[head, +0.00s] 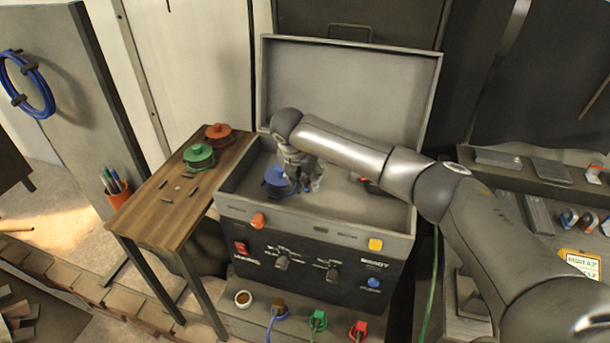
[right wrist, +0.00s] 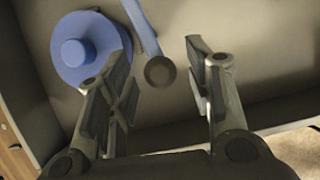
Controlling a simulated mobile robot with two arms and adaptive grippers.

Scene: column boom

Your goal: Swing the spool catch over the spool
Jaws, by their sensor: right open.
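The blue spool (head: 275,176) sits inside the open grey machine case, on the left side. It also shows in the right wrist view (right wrist: 86,46) at upper left. Beside it is the spool catch (right wrist: 142,27), a blue bar with a dark round knob (right wrist: 160,71) at its near end. The bar lies to the right of the spool, not across it. My right gripper (head: 303,181) reaches down into the case next to the spool. In the right wrist view its fingers are open, with the knob between them in the picture. Contact cannot be told. My left gripper is not in view.
The case's raised lid (head: 350,90) stands behind my right arm. A wooden side table (head: 160,210) at left holds a green spool (head: 199,156) and a red spool (head: 218,131). The case's front wall (head: 330,220) lies close before the gripper.

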